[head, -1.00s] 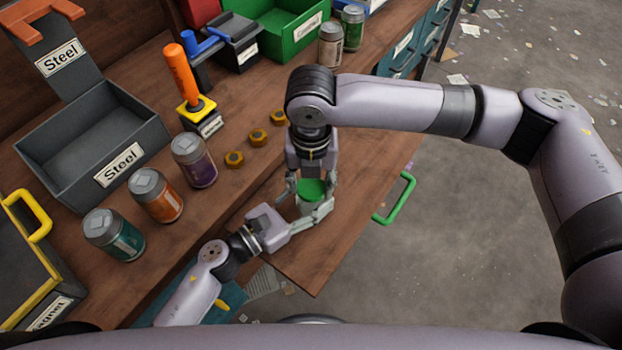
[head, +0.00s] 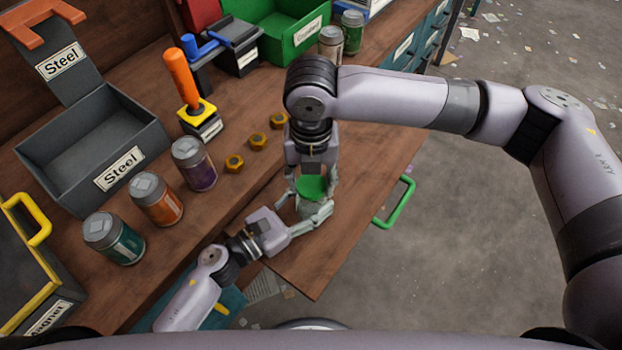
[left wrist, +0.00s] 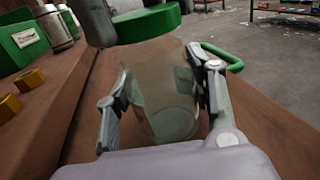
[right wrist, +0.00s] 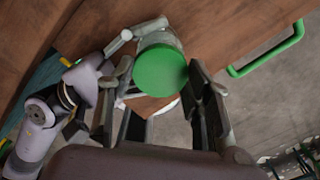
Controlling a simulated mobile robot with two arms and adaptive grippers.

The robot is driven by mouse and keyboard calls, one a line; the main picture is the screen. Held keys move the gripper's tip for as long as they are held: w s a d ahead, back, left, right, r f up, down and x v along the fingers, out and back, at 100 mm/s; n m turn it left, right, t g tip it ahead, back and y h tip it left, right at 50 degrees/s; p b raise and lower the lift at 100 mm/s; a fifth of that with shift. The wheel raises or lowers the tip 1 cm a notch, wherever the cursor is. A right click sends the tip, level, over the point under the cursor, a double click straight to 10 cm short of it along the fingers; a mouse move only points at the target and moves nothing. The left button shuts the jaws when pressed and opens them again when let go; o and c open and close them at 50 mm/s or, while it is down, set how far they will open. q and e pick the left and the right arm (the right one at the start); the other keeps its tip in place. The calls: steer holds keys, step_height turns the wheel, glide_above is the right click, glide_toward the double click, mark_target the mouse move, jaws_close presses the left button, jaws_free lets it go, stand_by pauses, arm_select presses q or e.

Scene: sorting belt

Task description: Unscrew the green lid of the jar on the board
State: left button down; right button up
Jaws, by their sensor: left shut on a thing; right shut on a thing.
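The clear jar (head: 313,209) stands upright on the brown board (head: 312,270). My left gripper (head: 308,212) is shut around its glass body from the side; the left wrist view shows the glass (left wrist: 163,100) between the two fingers. The green lid (head: 311,187) is at the jar's mouth, also seen in the left wrist view (left wrist: 148,23) and from above in the right wrist view (right wrist: 160,71). My right gripper (head: 311,180) points down from above and is shut on the lid, one finger on each side. I cannot tell whether the threads still engage.
Several hex nuts (head: 256,141) lie left of the jar. Purple (head: 195,165), orange (head: 156,198) and teal (head: 114,238) jars stand farther left, near the grey Steel bin (head: 95,150). A green handle (head: 395,200) sticks out from the board's right edge.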

mark_target(311, 184)
steer(key=shift+r, duration=0.1)
steer(key=shift+r, duration=1.95)
arm_select(q)
steer(key=c, duration=0.6)
jaws_free()
steer(key=shift+c, duration=0.2)
